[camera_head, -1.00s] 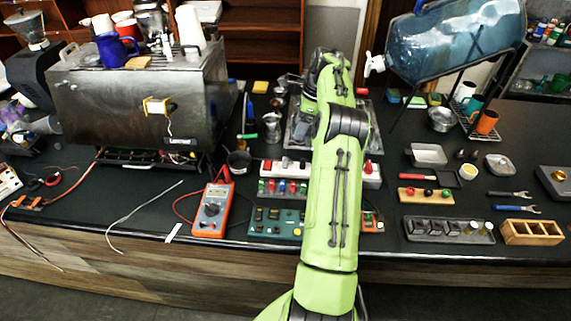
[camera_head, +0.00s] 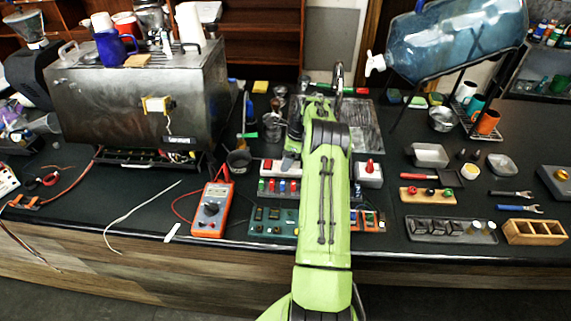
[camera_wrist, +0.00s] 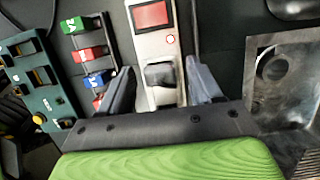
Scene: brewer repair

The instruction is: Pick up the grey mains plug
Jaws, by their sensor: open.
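In the wrist view a dark grey block that looks like the grey mains plug (camera_wrist: 160,74) sits on a pale power strip (camera_wrist: 145,45). My gripper (camera_wrist: 158,78) is open and empty, with one dark finger on each side of the strip and the plug between them. I cannot tell whether either finger touches it. In the head view my arm covers the middle of the power strip (camera_head: 367,179), and I cannot make out the plug or fingertips there.
A rack of coloured connectors (camera_wrist: 88,55) stands left of the strip, beside a green circuit board (camera_wrist: 40,80). In the head view an orange multimeter (camera_head: 211,208) and a steel brewer (camera_head: 140,95) stand left.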

